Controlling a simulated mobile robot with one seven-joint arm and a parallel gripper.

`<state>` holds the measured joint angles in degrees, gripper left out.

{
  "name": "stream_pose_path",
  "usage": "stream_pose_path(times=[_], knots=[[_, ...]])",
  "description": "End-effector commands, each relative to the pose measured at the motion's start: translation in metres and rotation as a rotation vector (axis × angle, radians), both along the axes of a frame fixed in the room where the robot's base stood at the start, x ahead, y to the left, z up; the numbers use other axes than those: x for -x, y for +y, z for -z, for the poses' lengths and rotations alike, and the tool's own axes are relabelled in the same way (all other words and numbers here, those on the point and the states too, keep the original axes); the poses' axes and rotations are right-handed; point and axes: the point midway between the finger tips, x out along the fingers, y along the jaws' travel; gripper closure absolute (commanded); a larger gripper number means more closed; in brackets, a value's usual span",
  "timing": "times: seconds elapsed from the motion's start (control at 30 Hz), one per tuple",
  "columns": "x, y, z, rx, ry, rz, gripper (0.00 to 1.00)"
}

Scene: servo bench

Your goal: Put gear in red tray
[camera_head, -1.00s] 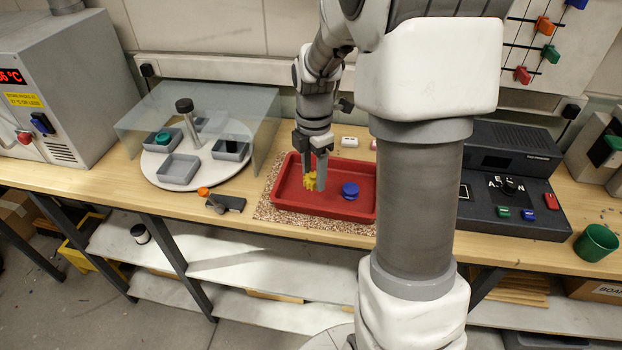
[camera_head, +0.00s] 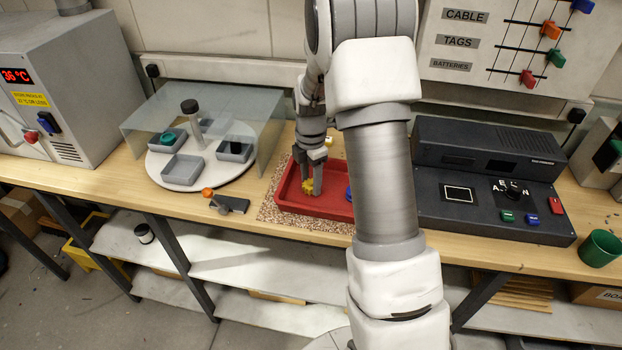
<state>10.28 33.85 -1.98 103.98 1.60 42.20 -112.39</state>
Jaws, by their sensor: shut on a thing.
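A yellow gear (camera_head: 308,187) is at the fingertips of my gripper (camera_head: 313,188), which is shut on it. The gear is low over or in the left part of the red tray (camera_head: 320,210); I cannot tell whether it touches the floor of the tray. The tray lies on a speckled mat on the wooden bench. A blue round piece (camera_head: 348,193) is also in the tray, mostly hidden behind my arm. My arm also covers the right side of the tray.
Left of the tray stands a round white turntable (camera_head: 187,187) with grey bins under a clear shield (camera_head: 255,120). A small dark block with an orange knob (camera_head: 207,192) lies near the bench's front edge. A dark console (camera_head: 480,195) and a green cup (camera_head: 600,248) are to the right.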

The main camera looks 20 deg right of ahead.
Motion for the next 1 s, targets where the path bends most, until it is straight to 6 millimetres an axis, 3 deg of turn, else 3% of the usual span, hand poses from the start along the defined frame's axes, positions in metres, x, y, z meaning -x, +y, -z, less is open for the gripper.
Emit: stream_pose_path(times=[0.23, 0.27, 0.4, 0.77, 0.87, 1.0], knots=[[0.0, 0.0, 0.004, 0.0, 0.0, 0.001, 0.97], [0.0, 0.0, 0.003, 0.0, -0.001, 0.001, 0.42], [0.0, 0.0, 0.002, 0.0, -0.001, 0.001, 0.16], [0.0, 0.0, -0.001, 0.0, -0.001, 0.001, 0.15], [-0.001, 0.0, -0.012, 0.0, -0.005, 0.001, 0.15], [-0.001, -0.001, -0.04, 0.001, -0.007, 0.003, 0.15]])
